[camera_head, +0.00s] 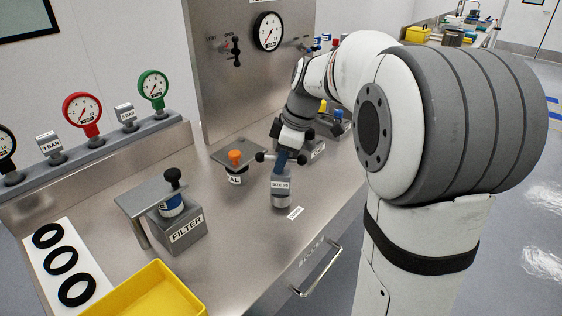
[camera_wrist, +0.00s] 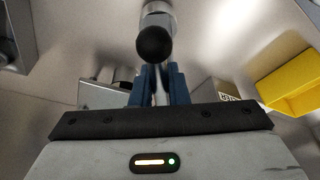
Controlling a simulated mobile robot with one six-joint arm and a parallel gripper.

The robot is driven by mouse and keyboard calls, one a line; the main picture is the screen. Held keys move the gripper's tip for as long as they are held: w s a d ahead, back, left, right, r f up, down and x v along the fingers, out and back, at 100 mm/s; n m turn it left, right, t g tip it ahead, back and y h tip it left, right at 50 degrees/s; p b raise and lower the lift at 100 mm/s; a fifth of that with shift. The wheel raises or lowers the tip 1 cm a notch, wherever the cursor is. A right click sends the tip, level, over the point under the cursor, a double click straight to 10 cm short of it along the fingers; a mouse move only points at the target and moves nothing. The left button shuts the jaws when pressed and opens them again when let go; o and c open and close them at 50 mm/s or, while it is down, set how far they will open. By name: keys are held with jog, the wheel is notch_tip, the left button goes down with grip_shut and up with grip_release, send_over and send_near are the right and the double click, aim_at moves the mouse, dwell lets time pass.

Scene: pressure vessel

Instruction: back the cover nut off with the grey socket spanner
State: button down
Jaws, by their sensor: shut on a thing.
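The grey socket spanner (camera_head: 281,199) is upright, with a size label on its side and a cross handle with black ball ends. My gripper (camera_head: 284,157) is above it, its blue fingers shut on the spanner near the handle. In the wrist view a black ball end (camera_wrist: 154,43) of the handle shows just beyond the blue fingers of my gripper (camera_wrist: 160,80). I cannot tell whether the spanner's lower end touches the bench. I cannot make out the cover nut in either view.
A filter block (camera_head: 182,229) with a black knob stands at left. An orange-topped part (camera_head: 235,158) stands behind the spanner, left of it. A yellow tray (camera_head: 155,292) and black rings (camera_head: 62,262) lie at front left. Gauges (camera_head: 82,107) line the back ledge.

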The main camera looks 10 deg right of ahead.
jog(key=shift+r+p, duration=2.45)
jog(key=shift+r, duration=1.15)
